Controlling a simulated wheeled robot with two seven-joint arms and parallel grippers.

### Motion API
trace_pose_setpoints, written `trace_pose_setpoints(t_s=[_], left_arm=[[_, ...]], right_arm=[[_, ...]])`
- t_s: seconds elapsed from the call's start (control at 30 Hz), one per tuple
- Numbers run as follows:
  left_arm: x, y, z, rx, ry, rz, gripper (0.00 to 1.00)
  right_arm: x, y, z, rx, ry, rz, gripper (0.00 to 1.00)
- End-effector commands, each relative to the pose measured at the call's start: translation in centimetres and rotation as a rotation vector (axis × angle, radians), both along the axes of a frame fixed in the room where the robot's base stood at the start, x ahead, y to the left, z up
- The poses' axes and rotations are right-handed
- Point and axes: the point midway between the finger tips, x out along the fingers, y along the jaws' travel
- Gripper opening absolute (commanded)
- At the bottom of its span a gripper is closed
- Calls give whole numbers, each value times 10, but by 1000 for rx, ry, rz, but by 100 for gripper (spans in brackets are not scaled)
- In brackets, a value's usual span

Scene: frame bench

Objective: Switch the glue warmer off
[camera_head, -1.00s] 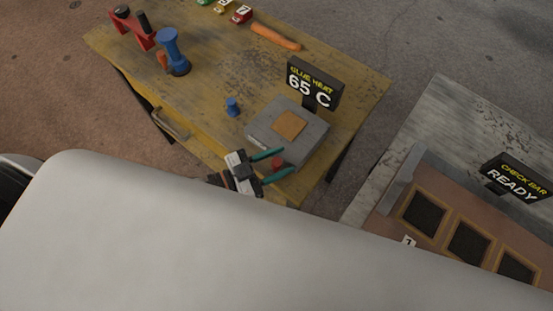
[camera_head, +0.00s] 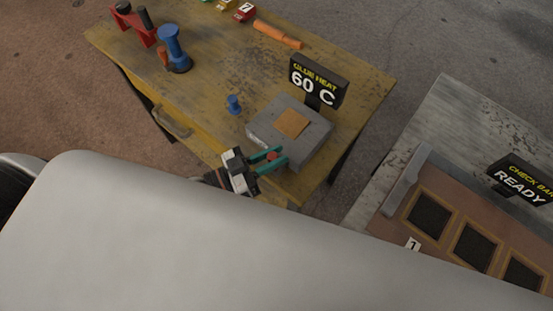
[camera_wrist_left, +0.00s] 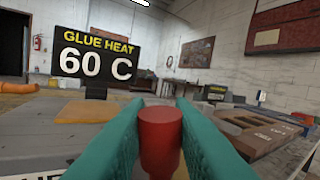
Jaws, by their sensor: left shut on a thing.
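The glue warmer (camera_head: 270,127) is a grey box with an orange-brown pad (camera_head: 292,123) on top, at the front right of the yellow bench. Its sign (camera_head: 318,82) reads "GLUE HEAT 60 C", and the sign also shows in the left wrist view (camera_wrist_left: 96,55). My left gripper (camera_head: 273,157) is at the warmer's front side, its green fingers shut on a red knob (camera_wrist_left: 160,138). In the left wrist view the knob sits between both fingers. My right gripper is not in view.
The yellow bench (camera_head: 215,65) holds a blue stand-like tool (camera_head: 173,48), a red tool (camera_head: 135,22), a small blue knob (camera_head: 234,104) and an orange stick (camera_head: 277,34). To the right, another table (camera_head: 425,125) bears framed dark panels and a "CHECK BAR READY" sign (camera_head: 521,180).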

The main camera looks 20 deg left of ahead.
Motion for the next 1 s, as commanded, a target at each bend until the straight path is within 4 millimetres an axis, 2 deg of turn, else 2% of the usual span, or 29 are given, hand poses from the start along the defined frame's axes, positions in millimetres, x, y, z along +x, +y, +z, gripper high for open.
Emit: trace_pose_setpoints(t_s=[0.1, 0.5, 1.0], left_arm=[[2, 6, -5, -95, 33, 0, 0], [7, 20, -11, -371, 133, 0, 0], [9, 25, -13, -490, 178, 1, 0]], right_arm=[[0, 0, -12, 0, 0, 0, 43], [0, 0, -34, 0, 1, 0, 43], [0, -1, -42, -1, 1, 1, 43]])
